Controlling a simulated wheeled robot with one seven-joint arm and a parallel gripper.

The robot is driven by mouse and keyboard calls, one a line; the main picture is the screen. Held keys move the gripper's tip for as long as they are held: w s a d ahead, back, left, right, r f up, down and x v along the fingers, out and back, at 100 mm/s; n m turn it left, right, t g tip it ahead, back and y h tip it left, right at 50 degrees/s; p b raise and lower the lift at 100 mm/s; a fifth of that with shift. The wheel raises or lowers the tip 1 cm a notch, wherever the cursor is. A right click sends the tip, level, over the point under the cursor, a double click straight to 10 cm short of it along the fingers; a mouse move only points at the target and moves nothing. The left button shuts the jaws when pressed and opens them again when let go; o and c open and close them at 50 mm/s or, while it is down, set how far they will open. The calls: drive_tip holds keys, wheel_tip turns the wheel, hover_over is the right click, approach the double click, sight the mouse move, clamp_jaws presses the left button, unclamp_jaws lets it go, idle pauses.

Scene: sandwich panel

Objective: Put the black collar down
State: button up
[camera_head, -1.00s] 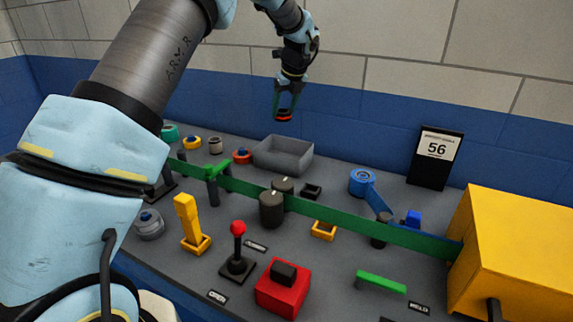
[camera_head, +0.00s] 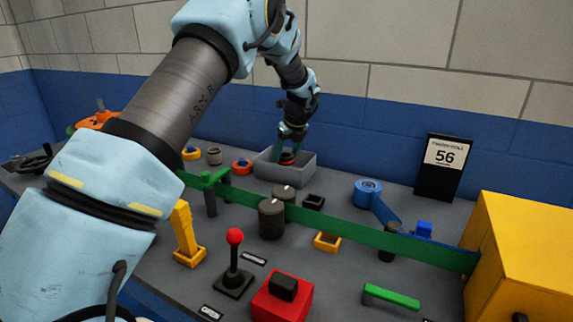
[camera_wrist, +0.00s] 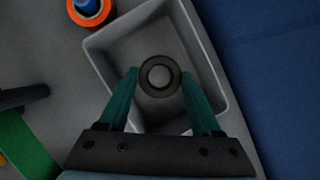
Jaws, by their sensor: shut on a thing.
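The black collar (camera_wrist: 160,89) is a dark ring with a grey centre, held between my gripper's two green fingers in the wrist view. My gripper (camera_wrist: 161,76) is shut on it. In the head view my gripper (camera_head: 288,150) points down into the grey tray (camera_head: 285,176), with the collar (camera_head: 287,160) low between the fingers and a red edge showing there. The tray's walls (camera_wrist: 212,62) surround the collar in the wrist view. I cannot tell whether the collar touches the tray floor.
A red ring with a blue centre (camera_head: 242,167) stands left of the tray; it also shows in the wrist view (camera_wrist: 92,14). A grey cup (camera_head: 214,156) is further left. A green strip (camera_head: 350,234) crosses the panel in front. The blue wall (camera_wrist: 275,60) is close behind.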

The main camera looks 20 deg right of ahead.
sight(288, 160)
drive_tip(key=shift+f+p, duration=0.45)
drive_tip(key=shift+f, duration=1.6)
drive_tip(key=o, duration=1.5)
drive_tip(key=shift+f, duration=0.1)
drive_tip(key=shift+c, duration=0.2)
drive_tip(key=b+v, duration=0.2)
drive_tip(key=v, duration=1)
